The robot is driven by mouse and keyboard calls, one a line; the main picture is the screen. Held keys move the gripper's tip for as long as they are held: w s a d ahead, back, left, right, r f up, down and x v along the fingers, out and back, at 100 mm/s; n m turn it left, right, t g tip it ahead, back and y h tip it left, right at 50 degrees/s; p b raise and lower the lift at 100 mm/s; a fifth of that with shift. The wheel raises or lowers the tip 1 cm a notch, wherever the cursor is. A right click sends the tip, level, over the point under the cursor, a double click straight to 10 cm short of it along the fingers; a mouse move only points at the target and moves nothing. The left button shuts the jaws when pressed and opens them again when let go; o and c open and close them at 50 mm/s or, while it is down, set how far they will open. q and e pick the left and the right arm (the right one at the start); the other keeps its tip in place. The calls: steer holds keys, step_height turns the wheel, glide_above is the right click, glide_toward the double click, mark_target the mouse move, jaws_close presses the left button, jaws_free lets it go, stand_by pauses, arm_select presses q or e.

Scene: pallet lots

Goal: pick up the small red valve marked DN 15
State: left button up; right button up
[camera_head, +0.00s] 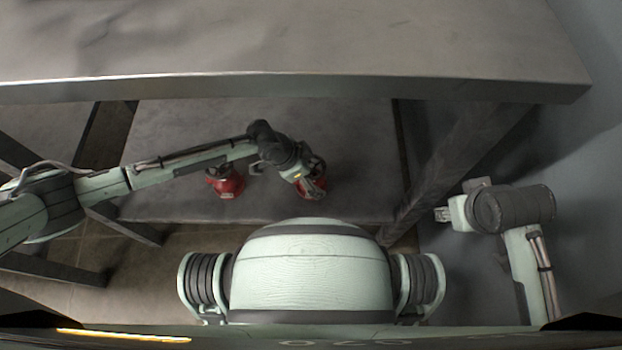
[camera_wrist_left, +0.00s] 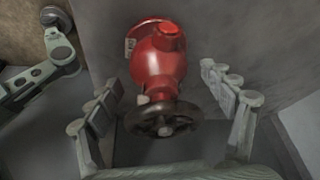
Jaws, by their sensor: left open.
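Two red valves show in the head view, on the lower shelf. One valve (camera_head: 226,183) stands to the left of my left gripper. The other valve (camera_head: 304,191) is partly hidden by my left gripper (camera_head: 314,186). In the left wrist view a red valve (camera_wrist_left: 158,60) with a dark handwheel (camera_wrist_left: 163,119) is between the spread fingers of my left gripper (camera_wrist_left: 160,80), with visible gaps on both sides. A small pale tag beside it is too small to read. My right gripper (camera_head: 442,214) is at the right, away from the valves; its finger gap is unclear.
A grey upper tabletop (camera_head: 300,88) hangs over the lower shelf (camera_head: 350,140), and my left arm reaches in beneath it. A table leg (camera_head: 455,165) stands between the shelf and my right arm. A grey wall is at the right.

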arm_select(q)
steer(key=shift+c, duration=0.3)
steer(key=c, duration=1.7)
steer(key=shift+w+d+r, duration=0.1)
steer(key=shift+r, duration=0.05)
jaws_close()
steer(key=shift+r, duration=0.15)
